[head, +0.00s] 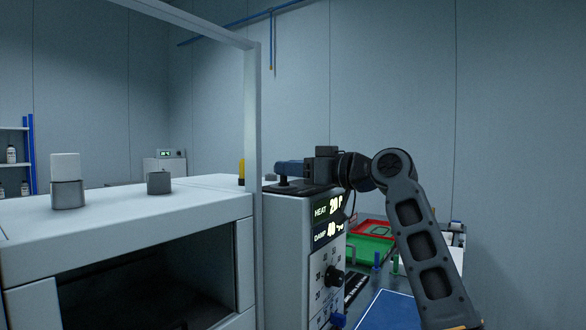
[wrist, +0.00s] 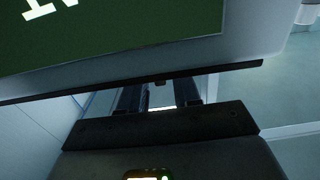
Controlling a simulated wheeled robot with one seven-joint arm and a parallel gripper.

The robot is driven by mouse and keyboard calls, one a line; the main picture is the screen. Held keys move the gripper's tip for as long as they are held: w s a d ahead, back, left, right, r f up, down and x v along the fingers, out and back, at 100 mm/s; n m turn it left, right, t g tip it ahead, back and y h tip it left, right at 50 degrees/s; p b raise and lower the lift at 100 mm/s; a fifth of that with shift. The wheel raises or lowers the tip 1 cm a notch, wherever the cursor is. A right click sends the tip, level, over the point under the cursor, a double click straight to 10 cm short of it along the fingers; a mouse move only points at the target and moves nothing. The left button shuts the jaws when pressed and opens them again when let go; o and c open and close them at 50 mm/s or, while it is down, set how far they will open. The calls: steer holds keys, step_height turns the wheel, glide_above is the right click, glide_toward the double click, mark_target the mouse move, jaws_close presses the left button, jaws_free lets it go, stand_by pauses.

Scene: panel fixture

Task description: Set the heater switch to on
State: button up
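I cannot make out the heater switch for certain in either view. The end of my arm is over the panel's top in the head view. In the wrist view my gripper (wrist: 159,95) shows two dark fingers apart, with a gap between them. A small dark piece (wrist: 160,83) shows in that gap; I cannot tell what it is. The green display (wrist: 110,35) fills the upper wrist view.
A white cabinet with a dark opening (head: 150,285) and a pale frame post (head: 252,115) stand left of the panel. A metal cylinder with a white top (head: 67,180) is on the cabinet. Red and green trays (head: 370,248) lie behind my arm at the right.

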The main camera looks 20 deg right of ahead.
jaws_close()
